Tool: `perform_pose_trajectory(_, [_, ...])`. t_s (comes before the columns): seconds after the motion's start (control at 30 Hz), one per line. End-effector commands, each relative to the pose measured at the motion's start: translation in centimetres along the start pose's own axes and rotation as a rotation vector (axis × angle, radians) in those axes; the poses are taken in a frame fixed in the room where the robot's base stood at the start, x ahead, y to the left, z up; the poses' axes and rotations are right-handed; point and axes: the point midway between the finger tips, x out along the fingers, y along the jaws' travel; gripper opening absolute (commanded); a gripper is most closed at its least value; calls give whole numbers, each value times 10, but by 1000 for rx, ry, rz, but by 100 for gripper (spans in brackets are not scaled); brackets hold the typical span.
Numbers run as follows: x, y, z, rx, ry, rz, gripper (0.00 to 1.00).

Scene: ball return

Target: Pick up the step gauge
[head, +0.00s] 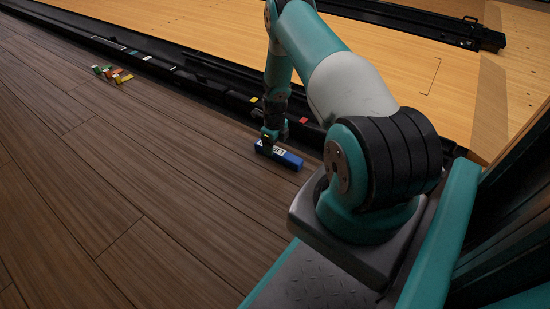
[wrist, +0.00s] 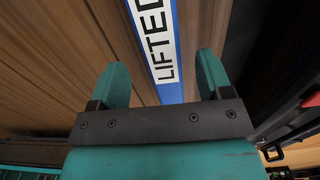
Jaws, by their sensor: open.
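A blue bar (head: 289,159) with a white label lies on the wood-plank floor beside the black lane edge. It is the likely step gauge, though no visible marking names it so. In the wrist view the bar (wrist: 173,92) runs lengthwise between the fingers, and its label reads "LIFTED"; its far end is cut off by the frame. My gripper (wrist: 163,68) is open, with one teal finger on each side of the bar and gaps showing. In the head view my gripper (head: 268,138) is right over the bar and hides part of it.
Several small coloured blocks (head: 121,78) lie on the floor at the far left. A black channel (head: 200,73) with coloured marks runs just behind the bar, along the light wooden lane. The floor in front of the bar is clear.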

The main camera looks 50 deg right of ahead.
Motion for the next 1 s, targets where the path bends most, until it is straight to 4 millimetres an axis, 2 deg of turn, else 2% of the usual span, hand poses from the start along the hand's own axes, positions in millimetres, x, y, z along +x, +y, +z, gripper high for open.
perform_pose_trajectory(0.03, [14,-1,-1,1,0,0,72])
perform_pose_trajectory(0.2, [34,-2,-2,1,0,0,72])
perform_pose_trajectory(0.47, [32,-2,-2,1,0,0,72])
perform_pose_trajectory(0.6, [32,-2,-2,1,0,0,40])
perform_pose_trajectory(0.7, [32,-2,-2,1,0,0,21])
perform_pose_trajectory(1.0, [30,-2,-1,1,-1,-1,22])
